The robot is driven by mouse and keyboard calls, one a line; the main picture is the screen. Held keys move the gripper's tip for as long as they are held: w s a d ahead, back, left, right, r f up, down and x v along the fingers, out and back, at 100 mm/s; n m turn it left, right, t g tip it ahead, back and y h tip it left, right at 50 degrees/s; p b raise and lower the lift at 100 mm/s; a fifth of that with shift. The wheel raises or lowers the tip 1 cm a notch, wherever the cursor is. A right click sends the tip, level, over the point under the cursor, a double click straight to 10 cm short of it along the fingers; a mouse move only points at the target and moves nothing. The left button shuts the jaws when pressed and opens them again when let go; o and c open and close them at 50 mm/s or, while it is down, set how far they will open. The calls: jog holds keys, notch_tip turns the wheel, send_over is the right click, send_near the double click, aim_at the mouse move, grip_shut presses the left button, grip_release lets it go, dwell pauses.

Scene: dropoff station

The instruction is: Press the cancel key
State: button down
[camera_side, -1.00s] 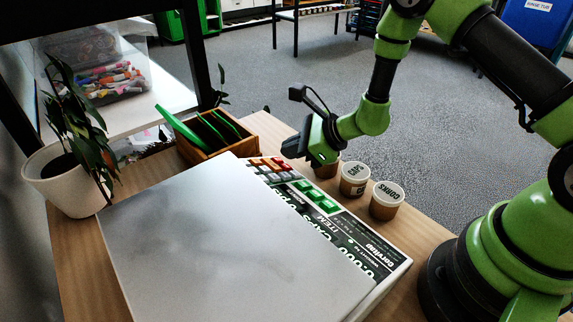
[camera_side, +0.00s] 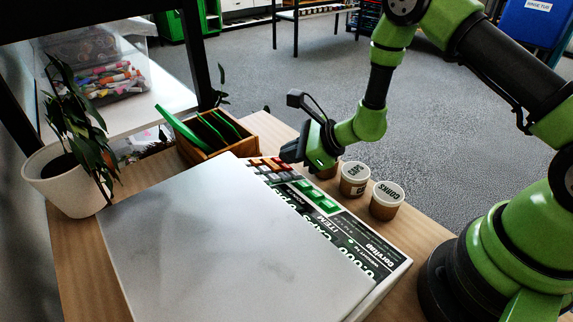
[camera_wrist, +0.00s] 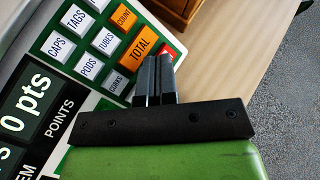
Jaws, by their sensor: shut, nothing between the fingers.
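The keypad scale (camera_side: 230,240) lies on the wooden table, with its key block at the far right edge. In the wrist view a red key (camera_wrist: 171,51), with a partly visible white mark, sits at the panel corner beside the orange TOTAL key (camera_wrist: 138,48). My gripper's fingers partly cover the red key, and its full label is hidden. My gripper (camera_wrist: 155,62) is shut and empty, its tips at the edge of the TOTAL and red keys. In the side view my gripper (camera_side: 287,154) is low over the far end of the keys. I cannot tell if it touches.
White and orange keys such as CAPS (camera_wrist: 58,46) and COUNT (camera_wrist: 124,17) sit close by. Lidded cups (camera_side: 355,178) stand right of the scale. A wooden box (camera_side: 215,140) with green cards is behind, and a potted plant (camera_side: 70,180) is at left.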

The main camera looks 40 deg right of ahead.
jog(key=shift+a+f, duration=0.1)
jog(key=shift+f, duration=0.1)
dwell(0.6)
jog(key=shift+d+r, duration=0.35)
jog(key=shift+r, duration=0.4)
jog(key=shift+d+r, duration=0.35)
jog(key=shift+r, duration=0.4)
jog(key=shift+d+r, duration=0.3)
jog(key=shift+r, duration=0.45)
jog(key=shift+d+r, duration=0.35)
jog(key=shift+r, duration=0.4)
